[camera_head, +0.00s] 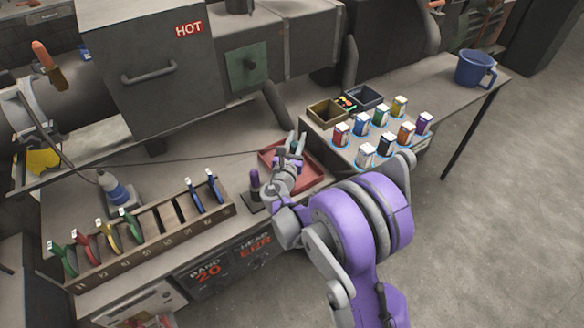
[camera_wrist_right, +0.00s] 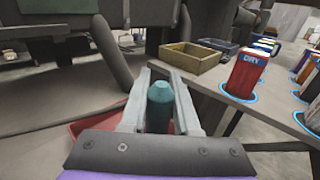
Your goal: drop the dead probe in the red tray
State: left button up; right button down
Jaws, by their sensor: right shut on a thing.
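The red tray (camera_head: 313,180) lies on the bench in the middle of the head view, partly hidden by my right arm. My right gripper (camera_head: 295,143) is over the tray. A bit of the red tray (camera_wrist_right: 88,127) shows below and left of the fingers. Whether the probe touches the tray cannot be told. My left gripper is not in view.
A numbered wooden rack (camera_head: 150,245) with several coloured probes stands at left. A dark machine marked HOT stands behind.

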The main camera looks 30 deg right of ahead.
jog(key=c, duration=0.6)
grip_release()
jog(key=shift+o, duration=0.2)
jog(key=b+v, duration=0.1)
jog(key=v, duration=0.9)
jog(key=shift+s+a, duration=0.25)
jog(key=shift+s, duration=0.1)
